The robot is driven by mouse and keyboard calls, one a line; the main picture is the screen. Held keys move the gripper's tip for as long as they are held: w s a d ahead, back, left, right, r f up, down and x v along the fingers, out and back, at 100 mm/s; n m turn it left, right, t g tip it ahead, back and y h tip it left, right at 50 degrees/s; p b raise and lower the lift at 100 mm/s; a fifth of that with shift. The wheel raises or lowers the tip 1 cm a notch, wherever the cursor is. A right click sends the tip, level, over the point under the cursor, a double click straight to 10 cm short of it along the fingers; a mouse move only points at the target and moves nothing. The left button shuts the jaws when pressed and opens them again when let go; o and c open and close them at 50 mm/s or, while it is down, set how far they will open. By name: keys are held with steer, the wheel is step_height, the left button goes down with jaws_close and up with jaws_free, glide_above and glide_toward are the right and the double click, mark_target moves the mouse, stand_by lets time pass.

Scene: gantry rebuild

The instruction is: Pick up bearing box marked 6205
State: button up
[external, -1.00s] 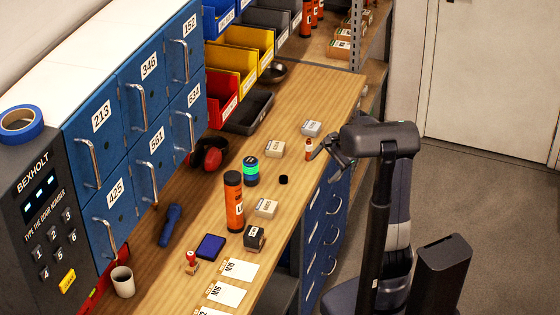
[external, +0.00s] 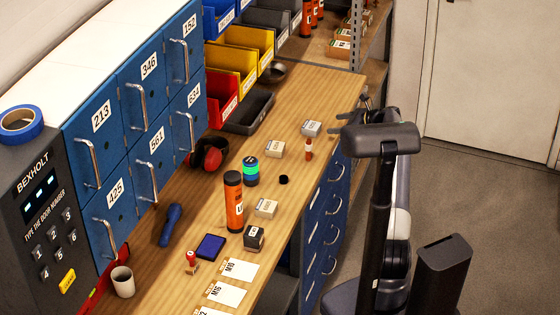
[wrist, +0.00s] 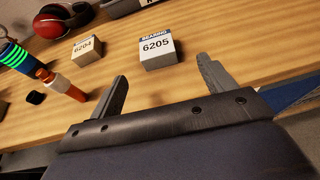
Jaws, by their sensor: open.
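The bearing box marked 6205 (wrist: 158,54) is a small white carton with a dark "BEARING" band. It stands on the wooden bench, and in the external view it is the far box (external: 311,129). My gripper (wrist: 162,71) is open and empty, with its fingers spread on the near side of the box and apart from it. In the external view my gripper (external: 350,112) is at the bench's right edge, partly hidden behind my arm. A similar box marked 6204 (wrist: 87,51) stands to the left in the wrist view.
A small orange bottle (wrist: 62,85) stands near the 6204 box, with a black cap-like piece (wrist: 35,97) beside it. A green-striped cylinder (wrist: 20,56) and red earmuffs (wrist: 62,20) are further left. Bare bench lies right of the 6205 box in the wrist view.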

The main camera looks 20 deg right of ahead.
mark_target(317, 126)
steer(key=p+x, duration=0.2)
steer(key=x, duration=0.8)
steer(key=shift+a+f, duration=0.15)
steer(key=shift+a, duration=0.15)
steer(key=shift+c, duration=0.4)
steer(key=c, duration=1)
